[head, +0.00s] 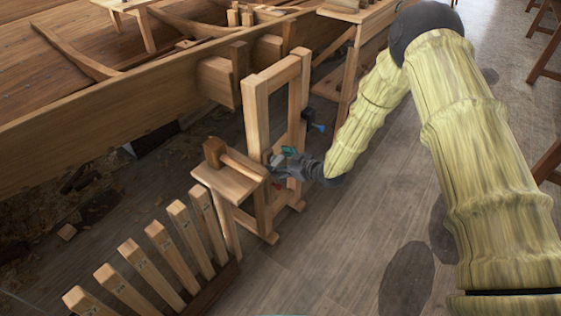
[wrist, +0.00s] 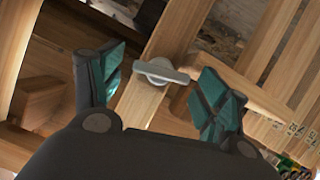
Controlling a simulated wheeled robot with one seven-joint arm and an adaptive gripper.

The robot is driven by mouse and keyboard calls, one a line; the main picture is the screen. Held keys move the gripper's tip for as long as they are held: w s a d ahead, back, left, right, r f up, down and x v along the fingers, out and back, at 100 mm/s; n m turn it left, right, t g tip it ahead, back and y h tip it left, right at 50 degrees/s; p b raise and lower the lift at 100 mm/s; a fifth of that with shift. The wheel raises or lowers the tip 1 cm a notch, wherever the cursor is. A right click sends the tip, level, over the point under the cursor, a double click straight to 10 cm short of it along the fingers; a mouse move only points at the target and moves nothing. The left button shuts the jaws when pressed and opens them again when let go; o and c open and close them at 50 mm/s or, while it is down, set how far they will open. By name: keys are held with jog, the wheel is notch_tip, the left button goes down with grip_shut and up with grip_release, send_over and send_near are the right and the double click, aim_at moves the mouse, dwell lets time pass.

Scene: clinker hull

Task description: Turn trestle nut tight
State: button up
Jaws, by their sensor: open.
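The trestle nut (wrist: 161,72) is a grey metal nut with a flat bar-like wing, set on a wooden post of the trestle. In the wrist view it lies between and beyond my open fingers, apart from both. My gripper (wrist: 160,90) has dark fingers with teal pads, spread wide and empty. In the head view my gripper (head: 277,162) is at the front side of the wooden trestle frame (head: 255,115), low on its near post. The nut is hidden there behind my gripper.
A small wooden stool (head: 228,183) with a mallet (head: 236,160) stands left of my gripper. A row of upright wooden slats (head: 172,256) is in front. The planked hull (head: 120,110) fills the back left. Bare floor (head: 310,240) lies to the right.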

jog(key=shift+c, duration=0.2)
jog(key=c, duration=1)
jog(key=shift+o, duration=0.2)
jog(key=shift+w, duration=0.1)
jog(key=shift+w+d+m+g+y+p, duration=0.15)
jog(key=shift+m+g+y+p, duration=0.15)
jog(key=shift+m+g+y, duration=0.45)
jog(key=m, duration=0.2)
jog(key=m+g+y, duration=0.1)
jog(key=m, duration=0.1)
jog(key=shift+w+d+f+g, duration=0.1)
jog(key=shift+w+g, duration=0.05)
jog(key=shift+g, duration=0.1)
jog(key=shift+m, duration=0.25)
jog(key=o, duration=1)
